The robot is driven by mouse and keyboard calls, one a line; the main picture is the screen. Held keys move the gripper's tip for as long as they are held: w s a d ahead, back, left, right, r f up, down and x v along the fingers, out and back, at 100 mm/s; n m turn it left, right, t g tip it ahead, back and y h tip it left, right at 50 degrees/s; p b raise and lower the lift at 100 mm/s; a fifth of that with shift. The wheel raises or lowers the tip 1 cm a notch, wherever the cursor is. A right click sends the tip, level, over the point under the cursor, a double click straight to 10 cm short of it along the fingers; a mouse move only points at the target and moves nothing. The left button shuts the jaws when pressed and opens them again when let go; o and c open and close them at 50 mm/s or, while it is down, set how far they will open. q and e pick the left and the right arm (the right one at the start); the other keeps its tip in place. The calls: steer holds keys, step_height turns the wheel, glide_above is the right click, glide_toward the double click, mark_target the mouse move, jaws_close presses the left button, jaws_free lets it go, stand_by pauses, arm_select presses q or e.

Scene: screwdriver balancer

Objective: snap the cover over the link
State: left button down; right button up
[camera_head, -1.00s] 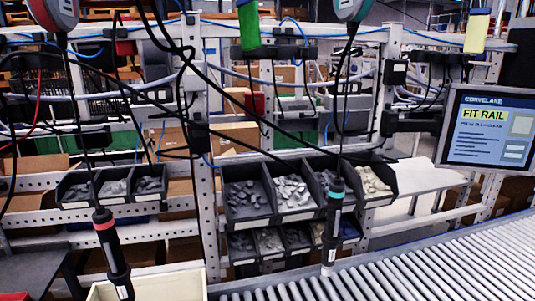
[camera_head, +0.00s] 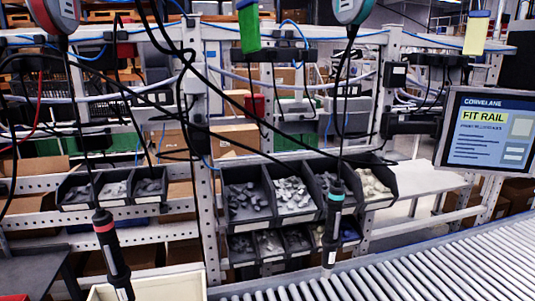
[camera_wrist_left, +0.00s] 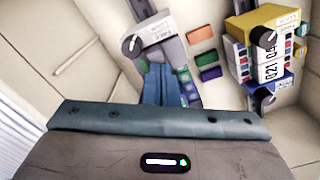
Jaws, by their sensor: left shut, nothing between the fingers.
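My left gripper (camera_wrist_left: 157,72) shows only in the left wrist view, its teal fingers shut with nothing seen between them. The fingertips are in front of a grey module (camera_wrist_left: 165,35) with a black knob and a white label; I cannot tell whether they touch. A stack of yellow, white and blue modules (camera_wrist_left: 268,60) lies to the right. Small green (camera_wrist_left: 202,57) and orange (camera_wrist_left: 207,73) pieces lie between. I cannot tell which of these is the cover or the link. My right gripper is in neither view.
Pale walls (camera_wrist_left: 60,50) enclose the modules. In the head view, two screwdrivers hang on cables, a red-banded one (camera_head: 111,250) and a teal-banded one (camera_head: 333,225). Part bins (camera_head: 250,222), a cream box (camera_head: 190,285), a roller conveyor (camera_head: 440,270) and a "FIT RAIL" screen (camera_head: 490,130) surround them.

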arm_select(q)
steer(key=shift+f, duration=0.3)
stand_by(0.5)
steer(key=shift+s+d+f, duration=0.1)
steer(key=shift+s+f, duration=0.3)
steer(key=shift+f, duration=0.1)
stand_by(0.3)
steer(key=shift+w+r, duration=0.2)
steer(key=shift+r, duration=0.35)
steer(key=shift+w+r, duration=0.2)
steer(key=shift+r, duration=1.85)
steer(key=shift+a, duration=0.25)
